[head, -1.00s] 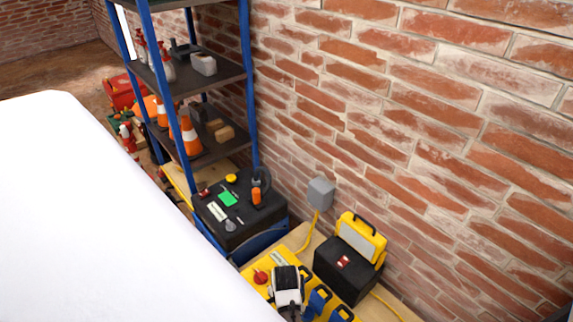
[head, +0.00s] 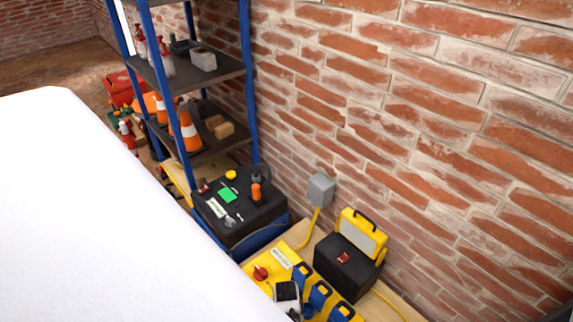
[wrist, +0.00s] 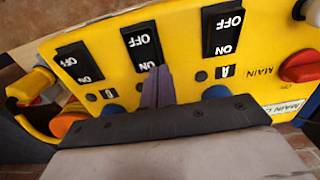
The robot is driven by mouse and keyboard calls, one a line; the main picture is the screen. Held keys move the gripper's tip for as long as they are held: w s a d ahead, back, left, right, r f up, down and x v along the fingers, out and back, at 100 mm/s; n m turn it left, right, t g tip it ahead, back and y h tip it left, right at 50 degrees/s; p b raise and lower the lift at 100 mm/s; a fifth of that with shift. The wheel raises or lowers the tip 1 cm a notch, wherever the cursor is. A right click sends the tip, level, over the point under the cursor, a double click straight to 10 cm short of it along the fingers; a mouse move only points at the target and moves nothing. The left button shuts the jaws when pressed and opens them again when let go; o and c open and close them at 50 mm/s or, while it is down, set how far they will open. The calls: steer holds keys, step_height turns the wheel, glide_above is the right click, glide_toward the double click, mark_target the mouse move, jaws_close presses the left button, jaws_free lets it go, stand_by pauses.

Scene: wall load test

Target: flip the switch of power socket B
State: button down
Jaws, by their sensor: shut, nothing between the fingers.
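The yellow power panel (wrist: 190,75) fills the wrist view, its lettering upside down. Three black ON/OFF switches sit on it: a right switch (wrist: 223,28) with a label A below it, a middle switch (wrist: 138,42), and a left switch (wrist: 78,62). The middle switch's label is hidden behind my fingers, so it is B only by its place beside A. My gripper (wrist: 157,72) is shut and empty, its tips at the ON end of the middle switch. I cannot tell whether they touch it. In the head view the panel (head: 258,262) lies at the bottom.
A red main knob (wrist: 300,66) is right of switch A; it also shows in the head view (head: 260,272). Blue sockets (head: 319,293) line the panel. A black case (head: 345,270) stands close on the right. A blue shelf rack (head: 253,90) and the brick wall (head: 440,130) bound the area.

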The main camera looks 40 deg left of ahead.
steer(key=shift+w, duration=0.1)
steer(key=shift+f, duration=0.25)
steer(key=shift+r+p, duration=0.85)
steer(key=shift+p, duration=0.1)
steer(key=shift+w+r+p, duration=0.1)
steer(key=shift+r+p, duration=0.3)
steer(key=shift+p, duration=0.05)
step_height(320, 180, up, 13)
steer(key=w+p, duration=0.2)
steer(key=p, duration=0.1)
steer(key=shift+w, duration=0.25)
steer(key=shift+d, duration=0.1)
